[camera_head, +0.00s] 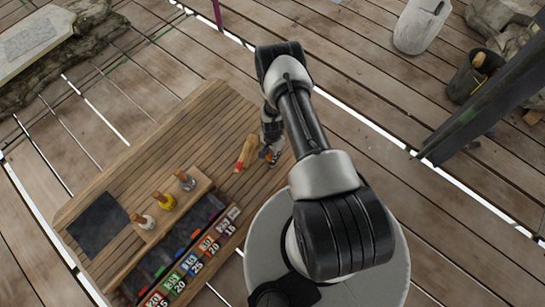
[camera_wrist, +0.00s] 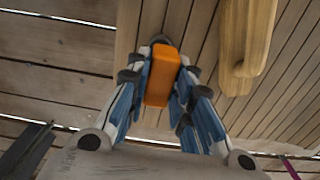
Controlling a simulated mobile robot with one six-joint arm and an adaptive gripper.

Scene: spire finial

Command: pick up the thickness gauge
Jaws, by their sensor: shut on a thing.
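The thickness gauge shows in the wrist view as an orange block (camera_wrist: 161,76) with rounded edges. My gripper (camera_wrist: 160,70) is shut on it, with the blue-grey fingers on both sides. In the head view my gripper (camera_head: 270,148) is over the right end of the wooden table (camera_head: 150,140), and only a small bit of orange shows beside it. My arm and fingers hide most of the gauge there. I cannot tell whether it touches the table.
A wooden tool (camera_head: 246,152) lies just left of my gripper. Numbered coloured bins (camera_head: 190,264) line the front edge. A dark mat (camera_head: 98,225) lies at the left.

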